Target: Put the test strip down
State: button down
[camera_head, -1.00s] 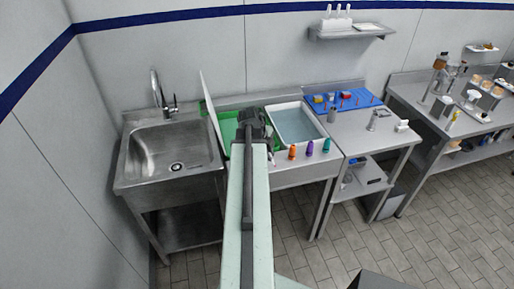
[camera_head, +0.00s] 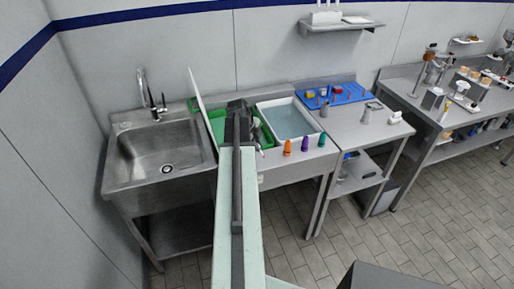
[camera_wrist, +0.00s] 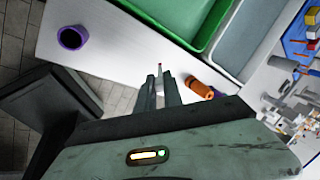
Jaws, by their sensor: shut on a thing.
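My gripper (camera_wrist: 159,90) is shut on the test strip (camera_wrist: 160,68), a thin pale piece with a reddish tip that sticks out beyond the fingers in the wrist view. They are over or near a white worktop (camera_wrist: 110,45); the height above it is hard to judge.
In the head view, orange (camera_head: 287,147), purple (camera_head: 305,145) and teal (camera_head: 322,140) bottles stand along the front edge, before a water-filled tray (camera_head: 300,136). A sink (camera_head: 130,172) is left.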

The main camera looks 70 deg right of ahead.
jog(key=shift+f, duration=0.15)
jog(key=c, duration=1.5)
grip_release()
jog(key=p+v, duration=1.1)
jog(key=v, duration=0.1)
jog(key=shift+w+r, duration=0.1)
jog(key=shift+r, duration=0.2)
